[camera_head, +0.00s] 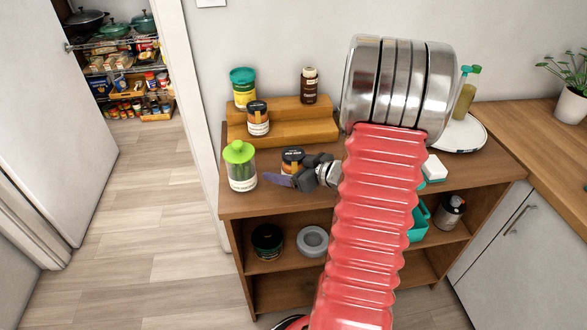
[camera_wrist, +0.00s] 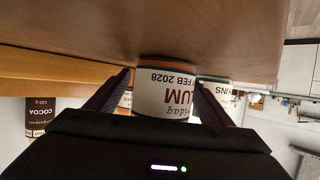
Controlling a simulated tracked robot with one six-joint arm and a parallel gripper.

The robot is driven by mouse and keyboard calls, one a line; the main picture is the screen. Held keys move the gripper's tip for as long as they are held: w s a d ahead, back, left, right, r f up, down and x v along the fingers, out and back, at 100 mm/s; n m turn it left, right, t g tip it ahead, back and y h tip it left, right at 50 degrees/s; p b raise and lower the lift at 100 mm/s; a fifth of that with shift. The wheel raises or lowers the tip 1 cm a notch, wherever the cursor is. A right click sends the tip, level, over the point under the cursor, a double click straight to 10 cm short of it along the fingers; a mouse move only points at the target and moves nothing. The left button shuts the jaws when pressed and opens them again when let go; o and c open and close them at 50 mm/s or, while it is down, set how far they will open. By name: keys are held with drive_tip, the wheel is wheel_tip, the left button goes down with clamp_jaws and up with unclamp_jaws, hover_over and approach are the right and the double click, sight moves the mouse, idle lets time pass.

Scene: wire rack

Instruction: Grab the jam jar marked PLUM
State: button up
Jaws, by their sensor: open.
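The jam jar (camera_head: 292,158), with a dark lid, stands on the top of the wooden cabinet, in front of the stepped riser. In the wrist view, which is upside down, the jar (camera_wrist: 165,92) shows a white label with "LUM" and "FEB 2028" readable; the first letter is cut off from sight. My gripper (camera_wrist: 160,79) is open, with one dark finger on each side of the jar. I cannot tell whether the fingers touch it. In the head view, my gripper (camera_head: 297,175) is low beside the jar and partly covers it.
A green-lidded jar (camera_head: 241,172) stands close by on the left. The wooden riser (camera_head: 320,130) behind holds another dark-lidded jar (camera_head: 258,120), a yellow-and-green tub (camera_head: 243,88) and a brown cocoa bottle (camera_head: 309,86). My red arm hides much of the cabinet's middle.

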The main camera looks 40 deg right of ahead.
drive_tip(key=shift+c, duration=0.3)
drive_tip(key=c, duration=1.5)
